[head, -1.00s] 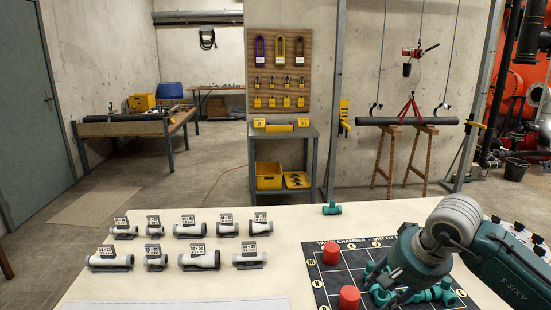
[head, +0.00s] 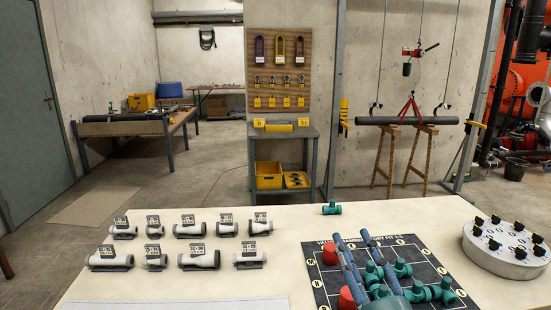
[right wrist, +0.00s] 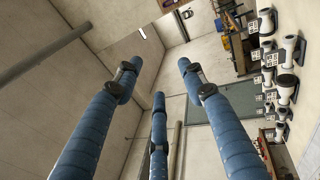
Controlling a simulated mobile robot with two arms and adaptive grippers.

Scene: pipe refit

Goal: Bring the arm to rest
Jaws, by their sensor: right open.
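My right gripper (head: 356,243) points up from the bottom edge of the head view, in front of the dark gridded mat (head: 323,284). Its blue fingers are spread, and the right wrist view (right wrist: 158,80) shows them apart with nothing between them. The fingers partly hide the mat, a red cylinder (head: 346,298) and some teal pipe fittings (head: 403,270). My left gripper is in neither view.
Several white tagged pipe fittings (head: 190,230) stand in two rows on the table's left. A lone teal fitting (head: 332,209) lies behind the mat, and another red cylinder (head: 330,254) stands on it. A round grey knobbed unit (head: 505,250) is at right.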

